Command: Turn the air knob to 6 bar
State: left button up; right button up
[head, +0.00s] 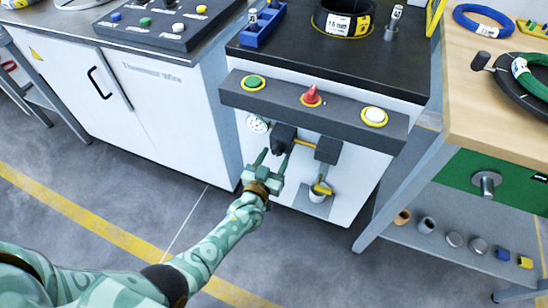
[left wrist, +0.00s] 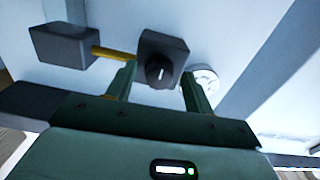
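The air knob is a round black knob (left wrist: 158,72) with a white mark, on the face of a dark regulator block (left wrist: 168,47). In the head view the block (head: 284,136) sits on the white cabinet front, right of a round white gauge (head: 258,124); the gauge also shows in the left wrist view (left wrist: 205,80). The gauge reading is too small to tell. My left gripper (head: 275,153) is open, just in front of the block. In the left wrist view its fingers (left wrist: 159,72) appear on either side of the knob, with gaps visible. My right gripper is out of view.
A dark panel (head: 240,101) with a green button, red switch (head: 311,96) and white button overhangs the regulator. A yellow pipe joins a second dark block (head: 327,150), with a small cup (head: 318,192) below. A wooden table (head: 480,95) with coils stands at right.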

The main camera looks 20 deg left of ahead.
pick_arm(q)
jog(key=shift+s+r, duration=0.15)
jog(key=shift+s, duration=0.25)
jog(key=s+p, duration=0.5)
jog(key=s, duration=1)
jog(key=shift+s+a, duration=0.3)
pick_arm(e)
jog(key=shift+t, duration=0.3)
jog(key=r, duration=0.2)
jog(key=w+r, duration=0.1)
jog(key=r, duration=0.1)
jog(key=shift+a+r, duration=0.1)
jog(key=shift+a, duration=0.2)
